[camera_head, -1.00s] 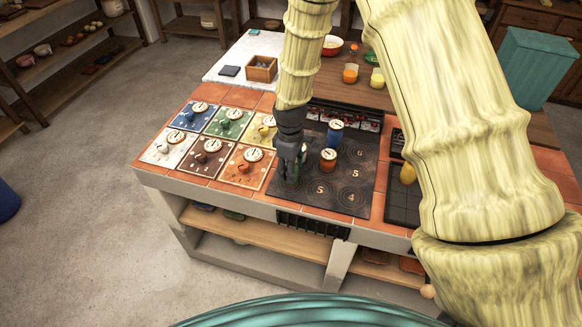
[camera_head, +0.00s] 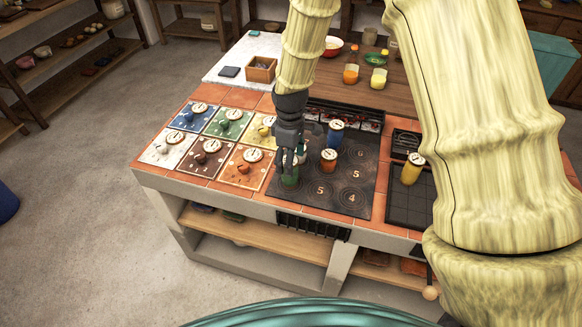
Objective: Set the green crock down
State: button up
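The green crock (camera_head: 290,178) is at the front left of the dark cooktop (camera_head: 338,203). It looks upright, and its base appears to be on or very near the surface. My gripper (camera_head: 290,165) points down right above the crock, with its dark fingers at the crock's top. The fingers hide part of the crock's top, and I cannot tell whether they touch it or stand apart from it.
An orange crock (camera_head: 328,160) and a blue crock (camera_head: 335,133) stand on the cooktop to the right. A yellow crock (camera_head: 412,170) stands on the dark panel further right. Coloured dial tiles (camera_head: 241,167) lie left. The cooktop's front right is clear.

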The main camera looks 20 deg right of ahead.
jog(key=shift+r+b, duration=0.85)
jog(key=shift+r, duration=3.05)
